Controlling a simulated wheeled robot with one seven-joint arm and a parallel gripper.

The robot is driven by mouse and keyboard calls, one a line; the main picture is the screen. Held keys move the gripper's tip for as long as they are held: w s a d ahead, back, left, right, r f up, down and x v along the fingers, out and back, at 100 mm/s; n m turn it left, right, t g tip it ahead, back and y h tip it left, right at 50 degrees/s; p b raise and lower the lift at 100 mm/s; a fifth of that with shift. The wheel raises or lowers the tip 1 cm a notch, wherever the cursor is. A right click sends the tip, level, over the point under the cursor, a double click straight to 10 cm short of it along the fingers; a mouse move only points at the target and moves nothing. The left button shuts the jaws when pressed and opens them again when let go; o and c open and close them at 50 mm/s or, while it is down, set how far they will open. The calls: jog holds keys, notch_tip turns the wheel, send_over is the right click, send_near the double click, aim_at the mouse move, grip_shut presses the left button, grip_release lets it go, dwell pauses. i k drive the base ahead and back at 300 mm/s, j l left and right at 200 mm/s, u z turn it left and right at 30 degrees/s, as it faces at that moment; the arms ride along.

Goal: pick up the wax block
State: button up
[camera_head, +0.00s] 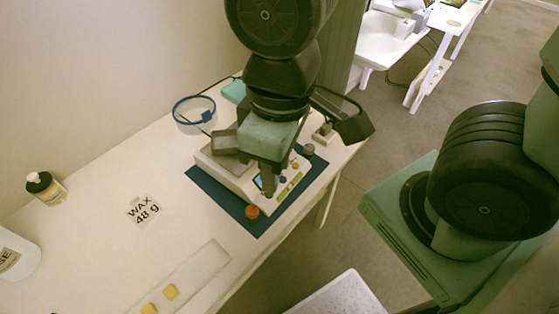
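Two small yellow wax blocks show at the bottom of the view. One block (171,291) lies on a pale strip or tray (205,265), and the other block (149,309) is partly cut off by the lower edge. My gripper (269,188) points down over the white scale (235,179), well up and right of the blocks. Its fingers overlap in this view, so I cannot tell whether they are open or shut, or whether anything is between them. A card (144,211) reading "WAX 48 g" lies on the table.
The scale stands on a dark blue mat (205,182), with a small orange-red object (252,212) at its front. A black-capped bottle (46,188) and a white container (16,255) stand at left. A blue ring-topped vessel (194,112) stands behind. The table's middle-left is mostly clear.

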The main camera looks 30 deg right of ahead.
aim_at(170, 292)
jog(key=u, duration=0.35)
jog(key=j+u, duration=0.15)
jog(key=u, duration=0.6)
jog(key=k+l+u, duration=0.45)
jog(key=l, duration=0.25)
jog(key=k+l+u, duration=0.1)
jog(key=l+u, duration=0.15)
jog(key=l, duration=0.1)
